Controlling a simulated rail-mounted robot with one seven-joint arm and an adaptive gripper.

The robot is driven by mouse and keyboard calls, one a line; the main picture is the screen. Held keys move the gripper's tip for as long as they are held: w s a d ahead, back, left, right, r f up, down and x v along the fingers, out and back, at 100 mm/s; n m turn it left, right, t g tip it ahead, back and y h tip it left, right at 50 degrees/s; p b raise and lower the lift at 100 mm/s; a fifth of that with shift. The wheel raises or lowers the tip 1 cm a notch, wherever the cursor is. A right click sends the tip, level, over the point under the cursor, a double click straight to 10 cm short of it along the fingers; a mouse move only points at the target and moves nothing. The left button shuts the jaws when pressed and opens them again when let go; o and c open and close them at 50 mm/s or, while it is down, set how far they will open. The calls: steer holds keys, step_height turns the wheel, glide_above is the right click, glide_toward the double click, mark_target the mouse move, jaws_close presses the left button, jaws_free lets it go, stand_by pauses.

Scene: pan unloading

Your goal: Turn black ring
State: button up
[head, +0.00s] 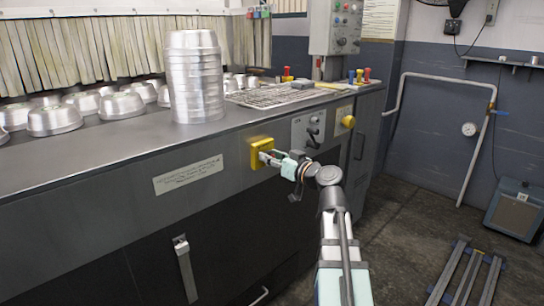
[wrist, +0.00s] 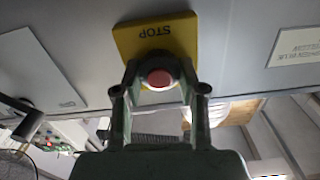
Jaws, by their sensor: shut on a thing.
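A yellow plate marked STOP (wrist: 155,33) is fixed to the front of the machine; its lettering is upside down in the wrist view. It also shows in the head view (head: 256,150). A red button (wrist: 160,79) stands out from it. The black ring (wrist: 157,54) behind the button shows only as a dark edge. My gripper (wrist: 159,68) reaches the plate with one finger on each side of the button and ring, shut on the ring. In the head view my gripper (head: 270,157) hides the button and ring.
A stack of metal pans (head: 195,80) stands on the counter (head: 100,150) above. A latch handle (head: 185,268) protrudes lower left. The floor at right has a metal frame (head: 466,275).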

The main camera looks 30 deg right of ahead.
steer(key=m+p, duration=0.1)
steer(key=m, duration=0.2)
steer(key=shift+r+p, duration=0.1)
steer(key=shift+p, duration=0.2)
steer(key=shift+d+m+p, duration=0.1)
steer(key=shift+m+p, duration=0.85)
steer(key=shift+m, duration=0.95)
steer(key=o, duration=1.1)
steer(key=shift+o, duration=0.2)
steer(key=v, duration=1.2)
